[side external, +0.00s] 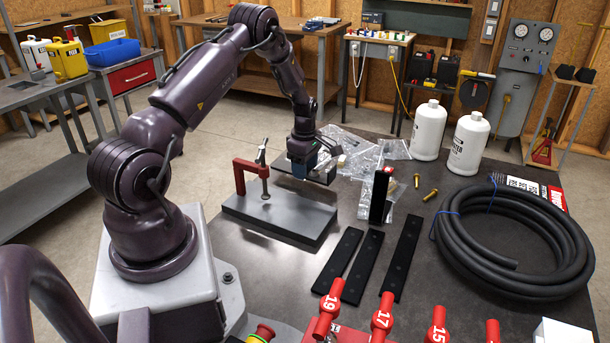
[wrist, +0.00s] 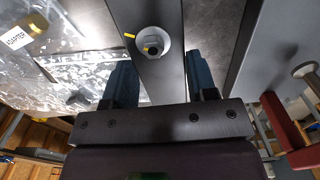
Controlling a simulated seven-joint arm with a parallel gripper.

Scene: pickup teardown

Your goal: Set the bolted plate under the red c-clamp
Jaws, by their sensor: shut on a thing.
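The red c-clamp (side external: 252,180) stands on a grey steel block (side external: 280,216), its screw upright. In the wrist view the clamp (wrist: 285,125) shows at the right edge. My gripper (side external: 309,167) is to the right of and behind the clamp. It is shut on the dark bolted plate (side external: 324,177), apart from the clamp. In the wrist view the plate (wrist: 165,95) lies between the blue fingers of my gripper (wrist: 160,75), with a round bolt head (wrist: 153,43) in its face. The plate's full outline is partly hidden by my gripper.
Clear plastic bags (side external: 365,155) lie right of my gripper. A black block (side external: 380,196) stands upright near two brass bolts (side external: 430,195). Several flat black bars (side external: 337,260) lie in front. A coiled black hose (side external: 512,240) and white bottles (side external: 430,130) are at the right.

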